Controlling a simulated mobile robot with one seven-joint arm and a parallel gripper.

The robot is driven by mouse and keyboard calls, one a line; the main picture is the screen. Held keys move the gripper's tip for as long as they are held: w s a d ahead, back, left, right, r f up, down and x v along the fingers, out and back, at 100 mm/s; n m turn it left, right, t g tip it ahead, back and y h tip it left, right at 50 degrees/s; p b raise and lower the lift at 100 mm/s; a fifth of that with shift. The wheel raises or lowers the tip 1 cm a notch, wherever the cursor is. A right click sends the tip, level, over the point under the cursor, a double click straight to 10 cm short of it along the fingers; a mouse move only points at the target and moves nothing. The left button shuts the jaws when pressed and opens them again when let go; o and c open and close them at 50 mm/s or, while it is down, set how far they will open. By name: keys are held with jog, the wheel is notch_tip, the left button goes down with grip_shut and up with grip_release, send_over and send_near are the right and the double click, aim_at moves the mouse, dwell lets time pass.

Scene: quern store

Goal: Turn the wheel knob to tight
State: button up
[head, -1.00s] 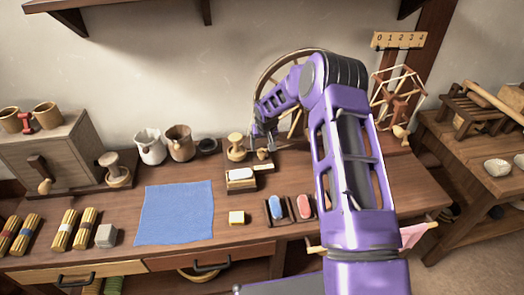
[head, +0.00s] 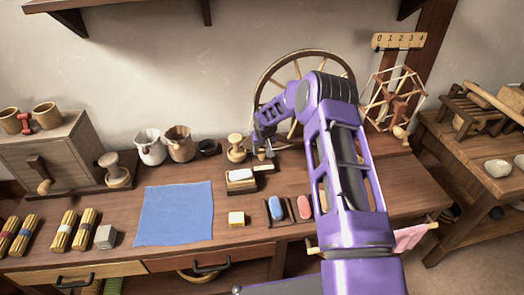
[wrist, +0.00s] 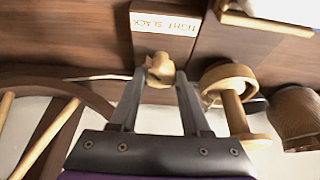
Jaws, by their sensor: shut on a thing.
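The spinning wheel (head: 259,76) stands at the back of the bench, partly behind my arm. The small pale wooden wheel knob (wrist: 158,63) sits on the wooden base below a label plate (wrist: 166,22) reading TIGHT and SLACK. My gripper (wrist: 159,78) is shut on the knob, one finger on each side. In the head view my gripper (head: 263,149) is low at the wheel's left foot, and the knob is too small there to read its angle.
A wooden spool-shaped piece (head: 236,148) stands close left of my gripper, also seen in the wrist view (wrist: 231,95). A box with a white block (head: 241,176) is in front. A blue cloth (head: 175,212) lies flat on the bench.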

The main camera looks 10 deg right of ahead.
grip_shut()
